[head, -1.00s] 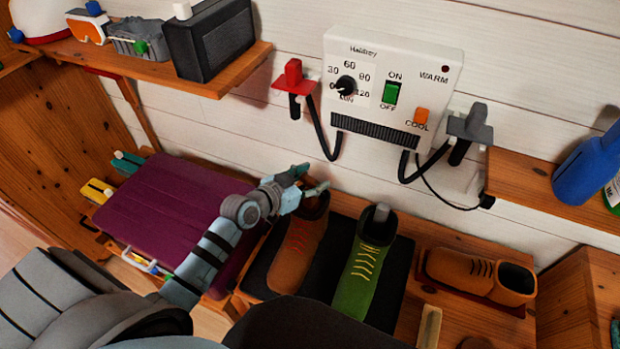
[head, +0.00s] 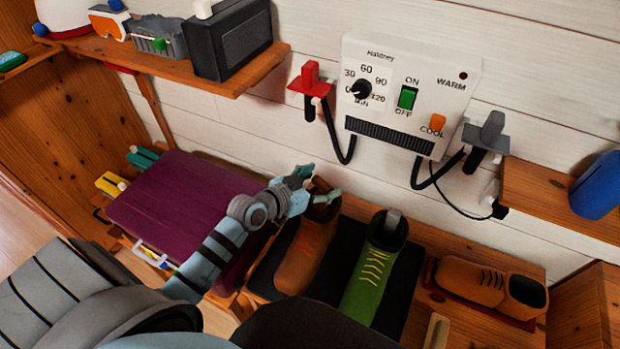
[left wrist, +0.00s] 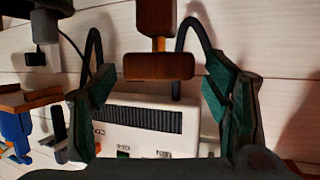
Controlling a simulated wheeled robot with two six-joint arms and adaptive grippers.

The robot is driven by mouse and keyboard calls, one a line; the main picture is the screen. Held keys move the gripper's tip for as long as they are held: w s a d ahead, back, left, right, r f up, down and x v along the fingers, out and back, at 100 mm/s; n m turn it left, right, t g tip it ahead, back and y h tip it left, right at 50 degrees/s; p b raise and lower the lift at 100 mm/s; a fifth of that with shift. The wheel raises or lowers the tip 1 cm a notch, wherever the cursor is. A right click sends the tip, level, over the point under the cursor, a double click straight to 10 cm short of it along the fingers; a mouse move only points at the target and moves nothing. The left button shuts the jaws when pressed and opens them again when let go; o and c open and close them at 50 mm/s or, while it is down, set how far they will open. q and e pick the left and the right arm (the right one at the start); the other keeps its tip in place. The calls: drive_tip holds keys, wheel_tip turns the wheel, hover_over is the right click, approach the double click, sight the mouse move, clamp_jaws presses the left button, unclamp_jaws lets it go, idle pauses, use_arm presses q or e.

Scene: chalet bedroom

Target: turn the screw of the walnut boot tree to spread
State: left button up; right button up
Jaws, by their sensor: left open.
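In the left wrist view a walnut-brown T-shaped wooden piece (left wrist: 158,66), likely the boot tree's screw handle, sits between the spread fingers (left wrist: 160,95), with a visible gap on each side. My right gripper is not in view.
Both boots stand on a dark mat (head: 330,285) on a wooden bench. A brown shoe (head: 475,280) lies at right. A white dryer box (head: 410,85) hangs on the wall behind, with black hoses and red (head: 310,80) and grey holders. A purple case (head: 185,210) lies left.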

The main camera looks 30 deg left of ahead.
use_arm(q)
drive_tip(key=v, duration=1.1)
drive_tip(key=shift+c, duration=0.4)
